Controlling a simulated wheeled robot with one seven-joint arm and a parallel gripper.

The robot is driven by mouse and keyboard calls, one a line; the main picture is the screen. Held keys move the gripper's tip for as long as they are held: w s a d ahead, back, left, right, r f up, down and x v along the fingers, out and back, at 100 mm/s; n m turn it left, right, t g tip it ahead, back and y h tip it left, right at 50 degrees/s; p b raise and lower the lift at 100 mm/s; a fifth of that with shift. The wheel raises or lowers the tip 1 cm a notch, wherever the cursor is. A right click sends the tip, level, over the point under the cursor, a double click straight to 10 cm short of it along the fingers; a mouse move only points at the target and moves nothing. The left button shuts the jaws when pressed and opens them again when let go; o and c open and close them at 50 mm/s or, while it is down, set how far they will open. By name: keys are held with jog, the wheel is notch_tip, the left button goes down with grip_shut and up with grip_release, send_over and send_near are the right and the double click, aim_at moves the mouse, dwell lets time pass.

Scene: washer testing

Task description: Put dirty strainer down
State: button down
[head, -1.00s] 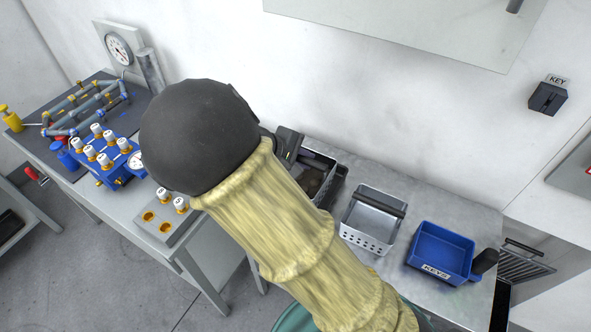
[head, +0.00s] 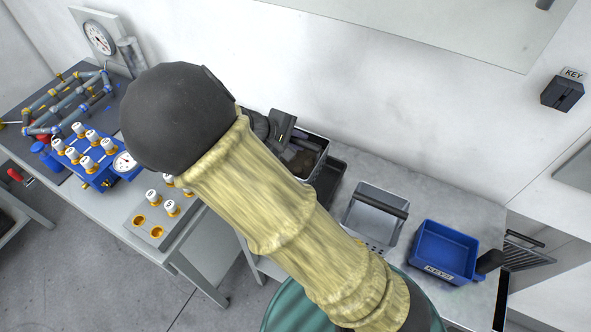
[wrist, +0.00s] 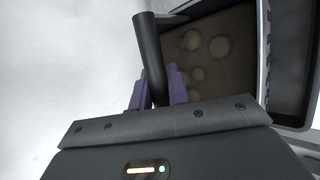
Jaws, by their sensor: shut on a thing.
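The dirty strainer (head: 323,140) is a metal basket with brown grime inside, seen behind my arm in the head view. In the wrist view its brown, spotted inside (wrist: 205,50) shows at the top. My gripper (wrist: 157,90) is shut on the strainer's black bar handle (wrist: 148,50), with a purple finger on each side. In the head view the dark gripper body is at the strainer's left end, and the fingertips are hidden. My arm hides the strainer's lower part, so I cannot tell whether it touches the table.
A black tray (head: 334,178) lies right of the dirty strainer. Farther right on the grey table (head: 465,200) are another metal strainer (head: 360,208) with a black handle and a blue KEYS bin (head: 447,240). The wall (head: 350,90) rises close behind.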

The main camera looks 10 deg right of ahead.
send_over(305, 162)
jog(key=s+a, duration=0.1)
jog(key=a, duration=0.2)
jog(key=shift+s+d+f, duration=0.1)
jog(key=shift+d+f, duration=0.05)
jog(key=shift+f, duration=0.9)
jog(key=shift+s+d+f, duration=0.1)
jog(key=shift+f, duration=0.95)
jog(key=shift+f, duration=0.1)
jog(key=shift+f+p, duration=0.45)
jog(key=shift+f, duration=1.55)
jog(key=c, duration=1.3)
grip_release()
jog(key=shift+c, duration=0.2)
jog(key=b+v, duration=0.1)
jog(key=v, duration=1.1)
jog(key=shift+s+b, duration=0.15)
jog(key=shift+b, duration=0.25)
